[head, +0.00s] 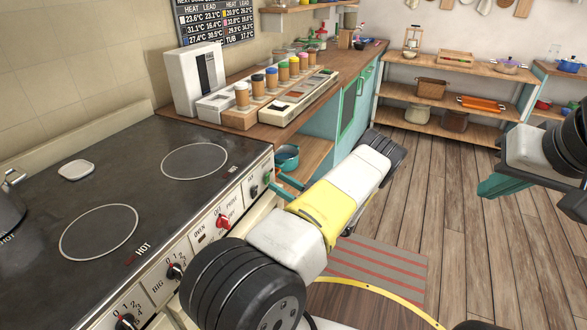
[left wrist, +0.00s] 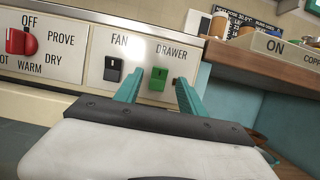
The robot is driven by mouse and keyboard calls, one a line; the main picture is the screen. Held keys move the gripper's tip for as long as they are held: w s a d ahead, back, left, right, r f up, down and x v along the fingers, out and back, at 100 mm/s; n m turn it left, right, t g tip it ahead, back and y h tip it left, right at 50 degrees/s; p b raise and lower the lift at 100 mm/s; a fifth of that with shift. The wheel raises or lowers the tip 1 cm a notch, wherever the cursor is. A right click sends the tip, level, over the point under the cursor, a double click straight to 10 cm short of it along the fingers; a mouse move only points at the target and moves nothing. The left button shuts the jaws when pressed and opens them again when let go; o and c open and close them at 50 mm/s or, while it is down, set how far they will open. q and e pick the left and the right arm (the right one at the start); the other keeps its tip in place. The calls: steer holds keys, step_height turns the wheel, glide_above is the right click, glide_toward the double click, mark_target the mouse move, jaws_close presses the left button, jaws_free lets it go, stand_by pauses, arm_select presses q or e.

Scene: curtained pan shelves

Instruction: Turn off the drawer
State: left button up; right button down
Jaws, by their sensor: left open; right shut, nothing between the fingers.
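The drawer switch (left wrist: 158,79) is a green rocker on the cooker's front panel (left wrist: 85,95), under the label DRAWER. In the left wrist view it shows between the teal fingers of my left gripper (left wrist: 160,93), which is open and points at the panel. Whether the fingers touch the panel, I cannot tell. In the head view my left gripper (head: 280,187) is at the far right end of the panel. My right gripper (head: 497,187) is shut and empty, over the floor at the right. Which way the rocker is tipped is not clear.
A dark FAN rocker (left wrist: 112,70) sits just left of the drawer switch, and a red knob (left wrist: 21,42) further left. The black hob (head: 130,190) is above the panel. A wooden counter (head: 250,140) and a teal pot (head: 287,157) lie beyond.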

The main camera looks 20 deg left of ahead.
arm_select(q)
steer(key=v, duration=0.5)
stand_by(0.3)
steer(key=s+r+n+g+h, duration=0.3)
steer(key=s+r+n+h, duration=0.2)
steer(key=r+h, duration=0.15)
steer(key=s+r+n+g+h, duration=0.4)
steer(key=r+n+h, duration=0.15)
steer(key=r, duration=0.25)
steer(key=s+d+r+n+t+h, duration=0.4)
steer(key=s+d+r+t+h, duration=0.1)
steer(key=s+d+r+h, duration=0.1)
steer(key=s+d+r+n+t+h, duration=0.4)
steer(key=s+d+r+t+h, duration=0.2)
steer(key=r, duration=0.7)
steer(key=s+d, duration=0.2)
steer(key=s, duration=0.2)
steer(key=shift+r, duration=0.25)
steer(key=shift+d, duration=0.15)
steer(key=shift+c, duration=0.2)
